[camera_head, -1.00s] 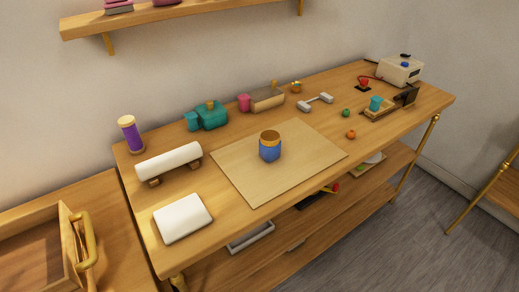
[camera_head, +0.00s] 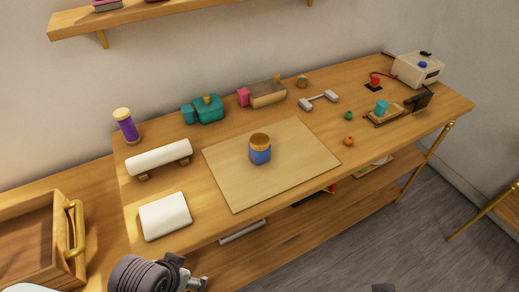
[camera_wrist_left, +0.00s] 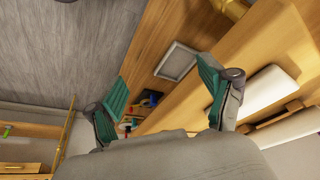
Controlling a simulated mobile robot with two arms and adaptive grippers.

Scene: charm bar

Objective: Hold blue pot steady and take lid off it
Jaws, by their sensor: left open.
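The blue pot (camera_head: 260,156) stands upright on the tan mat (camera_head: 305,160) in the middle of the table. A brown-gold lid (camera_head: 260,139) sits on top of it. My left arm comes in at the bottom of the head view, in front of the table's near edge and well away from the pot. My left gripper (camera_wrist_left: 160,85) is open and empty in the left wrist view, its teal finger pads wide apart. The pot is not visible in that wrist view. My right gripper cannot be made out.
A white roll (camera_head: 160,157), a white pad (camera_head: 165,215) and a purple jar (camera_head: 126,127) stand left of the mat. A teal machine (camera_head: 208,110) and a wooden box (camera_head: 268,95) stand behind it. Small fruits (camera_head: 348,140) lie to the right. The mat around the pot is clear.

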